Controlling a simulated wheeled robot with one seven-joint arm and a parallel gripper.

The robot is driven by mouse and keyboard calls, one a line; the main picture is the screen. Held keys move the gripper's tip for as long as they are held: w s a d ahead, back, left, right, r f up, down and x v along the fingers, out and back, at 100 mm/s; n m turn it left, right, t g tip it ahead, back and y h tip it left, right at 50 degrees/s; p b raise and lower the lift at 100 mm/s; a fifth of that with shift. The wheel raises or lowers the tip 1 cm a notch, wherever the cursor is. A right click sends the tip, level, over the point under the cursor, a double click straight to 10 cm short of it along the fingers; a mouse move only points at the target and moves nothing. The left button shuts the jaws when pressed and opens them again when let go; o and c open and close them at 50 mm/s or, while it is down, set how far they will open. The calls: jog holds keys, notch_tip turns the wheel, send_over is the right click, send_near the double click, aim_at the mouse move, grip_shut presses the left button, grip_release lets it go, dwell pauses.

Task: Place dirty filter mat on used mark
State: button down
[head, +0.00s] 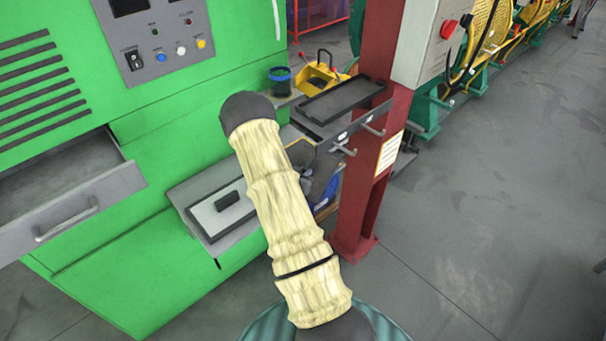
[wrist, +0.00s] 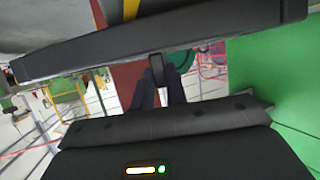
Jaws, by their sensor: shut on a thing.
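My gripper (wrist: 158,88) is shut at the middle of the wrist view, on a small dark tab. The tab joins a long dark bar (wrist: 215,32) across the top of that view, which I take for the edge of the dirty filter mat. The mat's face is hardly visible. In the head view my pale-sleeved arm hides most of the gripper, left of the red column; dark parts show beside the sleeve. A light grey panel with a black frame and block handle (head: 222,208) lies on the green machine's ledge. I cannot make out a used mark.
A dark shallow tray (head: 342,98) sits on a bracket with hooks beside the red column (head: 366,190). The machine's grey drawer (head: 75,205) is open at left. Floor at right is clear.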

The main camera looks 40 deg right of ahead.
jog(key=shift+f, duration=0.1)
jog(key=c, duration=1.8)
grip_release()
jog(key=shift+f, duration=0.1)
jog(key=shift+c, duration=0.2)
jog(key=o, duration=0.4)
jog(key=shift+w, duration=0.1)
jog(key=shift+o, duration=0.2)
jog(key=shift+d, duration=0.1)
jog(key=shift+r, duration=0.3)
jog(key=b+v, duration=0.1)
jog(key=v, duration=1.1)
